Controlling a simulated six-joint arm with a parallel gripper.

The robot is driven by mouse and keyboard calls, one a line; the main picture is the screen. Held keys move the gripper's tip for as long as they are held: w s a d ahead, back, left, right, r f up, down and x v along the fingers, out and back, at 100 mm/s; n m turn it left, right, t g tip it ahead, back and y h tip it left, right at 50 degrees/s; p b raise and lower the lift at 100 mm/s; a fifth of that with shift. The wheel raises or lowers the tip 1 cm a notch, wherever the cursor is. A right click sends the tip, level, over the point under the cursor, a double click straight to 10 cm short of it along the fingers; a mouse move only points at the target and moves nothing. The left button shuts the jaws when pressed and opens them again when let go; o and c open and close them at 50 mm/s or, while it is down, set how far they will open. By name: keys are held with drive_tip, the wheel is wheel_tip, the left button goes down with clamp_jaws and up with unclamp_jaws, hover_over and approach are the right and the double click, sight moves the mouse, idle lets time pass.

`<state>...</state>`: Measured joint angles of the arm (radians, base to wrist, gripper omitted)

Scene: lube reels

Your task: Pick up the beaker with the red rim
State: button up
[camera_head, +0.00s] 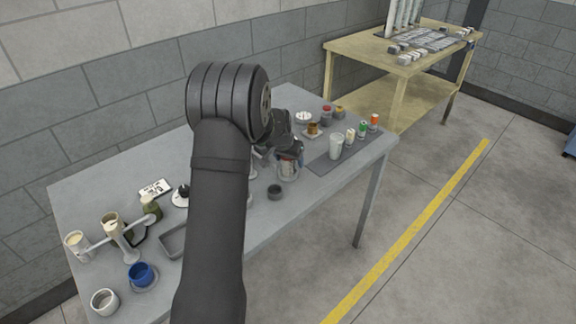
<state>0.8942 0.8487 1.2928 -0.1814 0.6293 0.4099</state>
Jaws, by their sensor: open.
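My gripper (289,155) is partly visible just right of my dark arm, low over the middle of the grey table. It is open; its fingertips are small and hard to make out. Directly below it is a clear glass container (288,173) with some red and blue showing at its top. I cannot tell whether this is the beaker with the red rim, or whether the fingers touch it. A small container with a red top (326,111) stands farther back on the table, apart from my gripper.
A white cup (336,146) and several small coloured-top bottles (362,130) stand on a dark mat (322,164). A dark small cup (275,192) is in front. A blue cup (140,273) and grey tray (173,241) are at left. My arm hides the table's middle.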

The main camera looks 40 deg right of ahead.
drive_tip(key=c, duration=1.1)
